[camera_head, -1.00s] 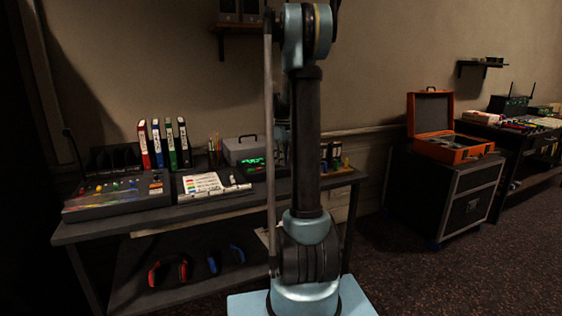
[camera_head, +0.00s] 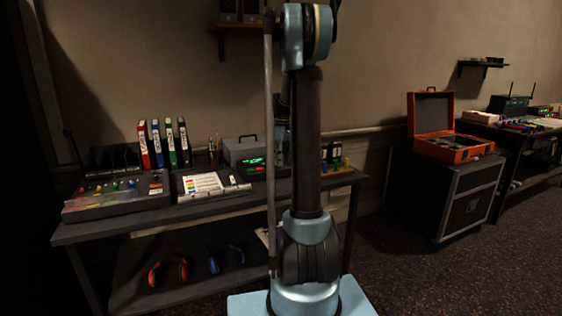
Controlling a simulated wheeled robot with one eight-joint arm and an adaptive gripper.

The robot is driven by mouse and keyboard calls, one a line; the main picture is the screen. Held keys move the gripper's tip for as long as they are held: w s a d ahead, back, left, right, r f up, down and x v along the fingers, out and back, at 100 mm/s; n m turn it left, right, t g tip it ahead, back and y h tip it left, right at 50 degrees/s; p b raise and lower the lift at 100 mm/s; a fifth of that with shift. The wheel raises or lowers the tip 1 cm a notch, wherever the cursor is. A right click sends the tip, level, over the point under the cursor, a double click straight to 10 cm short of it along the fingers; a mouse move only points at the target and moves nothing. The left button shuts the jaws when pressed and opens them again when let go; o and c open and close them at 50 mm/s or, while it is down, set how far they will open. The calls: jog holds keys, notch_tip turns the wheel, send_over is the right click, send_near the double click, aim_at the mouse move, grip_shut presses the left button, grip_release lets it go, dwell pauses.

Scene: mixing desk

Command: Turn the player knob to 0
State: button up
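A dark device with a lit green display (camera_head: 252,163) stands on the long desk (camera_head: 215,203), just left of my upright arm; it looks like the player. Its knob is too small or too hidden to make out, so I cannot tell its setting. My arm rises in front of the desk and covers the area right of the display. A pale blue part of my arm shows behind the upright link, close to the device. My gripper's fingers are not visible.
A mixing console (camera_head: 117,194) and a white chart (camera_head: 212,185) lie left on the desk. Upright binders (camera_head: 164,145) and a grey case (camera_head: 247,149) stand behind. Small coloured items (camera_head: 337,163) stand right of my arm. An open orange case (camera_head: 453,147) sits farther right.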

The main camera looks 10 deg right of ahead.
notch_tip(320, 180, up, 12)
jog(key=shift+w+d, duration=0.2)
jog(key=shift+w, duration=0.05)
dwell(0.3)
jog(key=shift+f, duration=0.1)
jog(key=s+a+f+m+t, duration=0.1)
jog(key=s+a+f+m, duration=0.15)
jog(key=s, duration=0.95)
jog(key=s+a+f+m, duration=0.1)
jog(key=s+a+m, duration=0.15)
jog(key=s, duration=0.85)
jog(key=s+a+f+m, duration=0.1)
jog(key=s+f+m, duration=0.1)
jog(key=s+f, duration=0.6)
jog(key=s+a+f+m+t, duration=0.1)
jog(key=s+a+f, duration=0.1)
jog(key=s+f, duration=0.6)
jog(key=shift+s+m+t, duration=0.3)
jog(key=shift+s+m, duration=0.1)
jog(key=shift+s, duration=0.85)
jog(key=shift+w+f, duration=0.2)
jog(key=shift+w, duration=0.25)
